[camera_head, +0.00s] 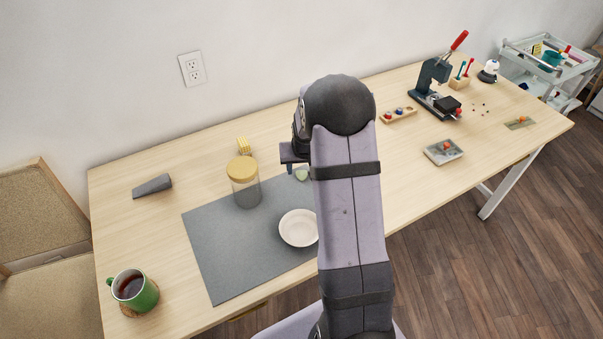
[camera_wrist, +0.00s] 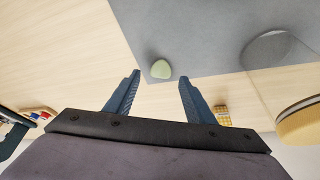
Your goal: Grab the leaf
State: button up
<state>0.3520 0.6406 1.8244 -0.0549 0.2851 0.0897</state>
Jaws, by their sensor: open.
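The leaf is a small pale green piece with a rounded, tapered outline. In the wrist view the leaf (camera_wrist: 161,69) lies on the corner of the grey mat (camera_wrist: 205,30), ahead of the fingertips and between their lines. In the head view the leaf (camera_head: 301,174) shows just left of my arm, below the gripper. My gripper (camera_wrist: 159,78) is open and empty, with its two blue fingers spread apart above the table. In the head view my gripper (camera_head: 293,168) is seen from the side and partly hidden by my arm.
A glass jar with a wooden lid (camera_head: 241,171) and a white bowl (camera_head: 298,228) stand on the mat. A yellow block (camera_head: 244,146) is behind the jar. A green mug (camera_head: 134,290) and grey wedge (camera_head: 152,186) are left. A press (camera_head: 436,86) stands right.

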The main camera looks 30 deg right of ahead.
aim_at(301, 173)
jog(key=shift+x, duration=1.55)
jog(key=shift+a, duration=0.1)
jog(key=c, duration=1.2)
jog(key=shift+o, duration=0.2)
